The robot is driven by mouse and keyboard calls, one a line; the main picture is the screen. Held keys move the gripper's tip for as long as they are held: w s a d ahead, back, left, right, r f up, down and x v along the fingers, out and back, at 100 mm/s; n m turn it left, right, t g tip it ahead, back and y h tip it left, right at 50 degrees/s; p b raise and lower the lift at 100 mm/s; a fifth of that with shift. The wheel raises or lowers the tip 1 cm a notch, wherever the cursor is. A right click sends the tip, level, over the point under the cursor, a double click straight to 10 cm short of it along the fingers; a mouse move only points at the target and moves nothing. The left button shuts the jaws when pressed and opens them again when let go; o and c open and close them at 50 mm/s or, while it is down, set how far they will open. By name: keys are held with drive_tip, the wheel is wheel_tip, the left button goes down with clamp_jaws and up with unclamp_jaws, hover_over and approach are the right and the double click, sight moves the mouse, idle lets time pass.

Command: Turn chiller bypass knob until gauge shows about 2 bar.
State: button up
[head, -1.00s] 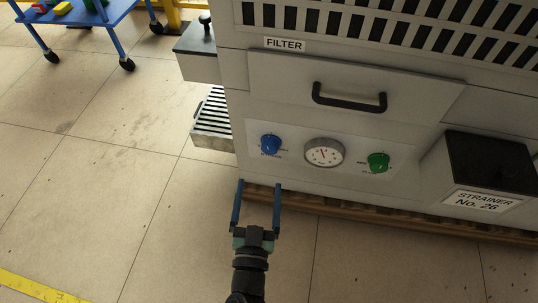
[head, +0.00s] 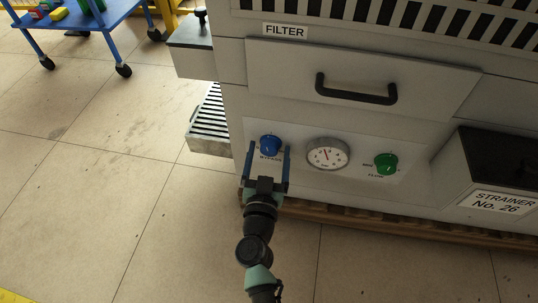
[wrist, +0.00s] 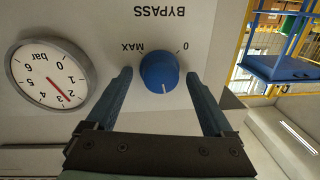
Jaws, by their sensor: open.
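The blue bypass knob (head: 270,145) is on the front panel under the drawer. My gripper (head: 268,148) is open, with one fingertip on each side of the knob. In the wrist view the blue knob (wrist: 160,72) sits between the open fingers (wrist: 160,75), with a visible gap on both sides. Its white mark points down in that upside-down picture, away from the BYPASS label. The round gauge (head: 327,154) is right of the knob. In the wrist view the gauge (wrist: 50,77) has its red needle pointing between 2 and 3 bar.
A green flow knob (head: 386,164) is right of the gauge. A black drawer handle (head: 356,91) juts out above. The strainer box (head: 490,165) stands out at the right. A blue cart (head: 90,30) is at the upper left, with clear floor in front.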

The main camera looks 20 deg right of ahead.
drive_tip(key=c, duration=1.4)
drive_tip(key=shift+o, duration=0.2)
drive_tip(key=shift+m, duration=0.4)
drive_tip(key=m, duration=0.8)
drive_tip(key=shift+f+m+h, duration=0.1)
drive_tip(key=shift+m+h, duration=0.3)
drive_tip(key=m+b, duration=0.1)
drive_tip(key=m, duration=0.3)
drive_tip(key=shift+w+m, duration=0.1)
drive_tip(key=shift+m, duration=0.3)
drive_tip(key=shift+m+h+b, duration=0.3)
drive_tip(key=shift+m+h, duration=0.2)
drive_tip(key=shift+m, duration=2.2)
